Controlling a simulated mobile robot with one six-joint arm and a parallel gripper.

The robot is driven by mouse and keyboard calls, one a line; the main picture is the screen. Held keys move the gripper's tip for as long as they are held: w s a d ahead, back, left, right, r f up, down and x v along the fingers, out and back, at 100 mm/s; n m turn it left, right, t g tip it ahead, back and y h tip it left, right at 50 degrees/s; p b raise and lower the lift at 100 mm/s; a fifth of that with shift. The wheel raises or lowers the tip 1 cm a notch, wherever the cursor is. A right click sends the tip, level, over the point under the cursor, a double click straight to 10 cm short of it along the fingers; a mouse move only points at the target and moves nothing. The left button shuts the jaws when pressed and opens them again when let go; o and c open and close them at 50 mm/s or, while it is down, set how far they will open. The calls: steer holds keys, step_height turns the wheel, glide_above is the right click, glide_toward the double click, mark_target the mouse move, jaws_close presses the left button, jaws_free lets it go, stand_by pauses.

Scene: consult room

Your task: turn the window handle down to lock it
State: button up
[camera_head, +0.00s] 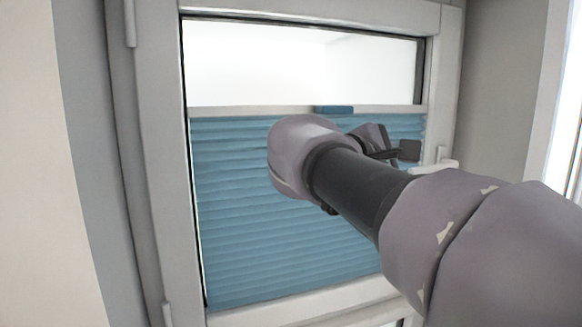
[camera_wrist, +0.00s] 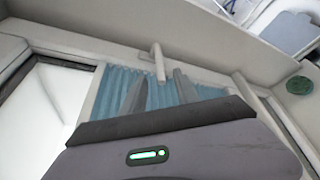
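The window handle (camera_head: 443,162) is a small white lever on the right side of the white window frame, lying roughly level in the head view. In the wrist view the handle (camera_wrist: 159,62) sticks out from the frame, and its free end shows between my two fingertips. My gripper (camera_head: 398,152) is open, with its dark fingers apart and empty, just left of the handle. In the wrist view my gripper (camera_wrist: 157,78) points toward the handle, with one finger on each side in the picture. I cannot tell whether a finger touches the handle.
A blue pleated blind (camera_head: 260,220) covers the lower pane behind my arm. Its pale top rail (camera_head: 250,110) has a blue tab (camera_head: 333,109). The wall (camera_head: 500,90) lies right of the window. The wrist view shows a dark green round object (camera_wrist: 299,85) at the right.

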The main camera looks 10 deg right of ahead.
steer(key=x, duration=0.9)
steer(key=shift+w+f, duration=0.1)
steer(key=shift+a, duration=0.1)
jaws_close()
stand_by(0.9)
